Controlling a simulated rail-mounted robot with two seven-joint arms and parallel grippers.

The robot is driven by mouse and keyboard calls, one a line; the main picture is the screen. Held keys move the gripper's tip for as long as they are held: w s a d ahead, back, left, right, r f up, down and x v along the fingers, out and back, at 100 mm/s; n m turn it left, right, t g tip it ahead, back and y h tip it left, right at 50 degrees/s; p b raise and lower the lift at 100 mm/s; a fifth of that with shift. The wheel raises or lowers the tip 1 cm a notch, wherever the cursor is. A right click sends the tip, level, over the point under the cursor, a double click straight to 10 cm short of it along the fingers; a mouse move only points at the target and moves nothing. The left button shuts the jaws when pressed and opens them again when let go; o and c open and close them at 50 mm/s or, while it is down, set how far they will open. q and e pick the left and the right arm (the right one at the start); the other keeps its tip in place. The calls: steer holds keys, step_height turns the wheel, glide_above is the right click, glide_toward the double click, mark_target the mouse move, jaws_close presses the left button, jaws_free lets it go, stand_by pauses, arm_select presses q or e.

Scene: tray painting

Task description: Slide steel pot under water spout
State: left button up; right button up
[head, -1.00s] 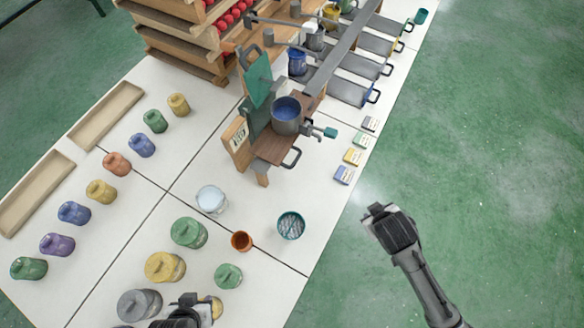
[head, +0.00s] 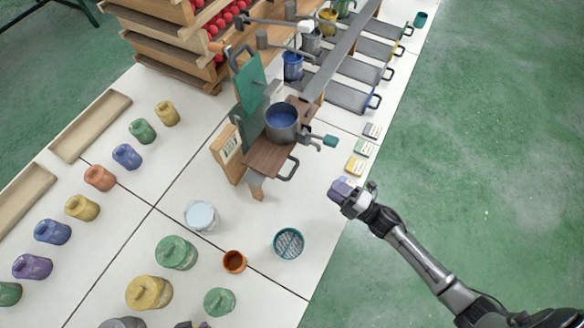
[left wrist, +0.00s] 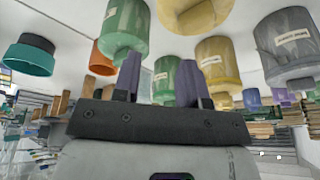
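A grey steel pot (head: 282,122) with blue inside stands on a brown wooden stand (head: 268,158), in front of a teal upright panel. A small tap with a teal handle (head: 326,141) sits at the pot's right. Grey pipe arms (head: 262,40) stand behind it; I cannot tell which is the water spout. My right gripper (head: 341,189) is at the table's right edge, over the nearest small labelled block, apart from the pot. Whether its fingers are shut is unclear. My left gripper (left wrist: 160,82) is open and empty near the jars; it barely shows in the head view.
Lidded jars (head: 176,252), an orange cup (head: 234,261), a teal round container (head: 289,243) and a pale container (head: 202,216) stand at the front. Small blocks (head: 362,147) line the right edge. A blue pot (head: 293,66) stands behind. Bare table lies left of the stand.

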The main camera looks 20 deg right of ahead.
mark_target(294, 169)
steer(key=w+a+r+n, duration=0.1)
steer(key=w+a, duration=0.2)
steer(key=w+a+r+n+y, duration=0.1)
steer(key=w+a, duration=0.2)
steer(key=w+a+r+y+p, duration=0.1)
steer(key=w+a, duration=0.2)
steer(key=a, duration=0.1)
steer(key=shift+w+r+n, duration=0.25)
steer(key=shift+r+n, duration=0.15)
steer(key=shift+c, duration=0.3)
steer(key=shift+d, duration=0.1)
jaws_close()
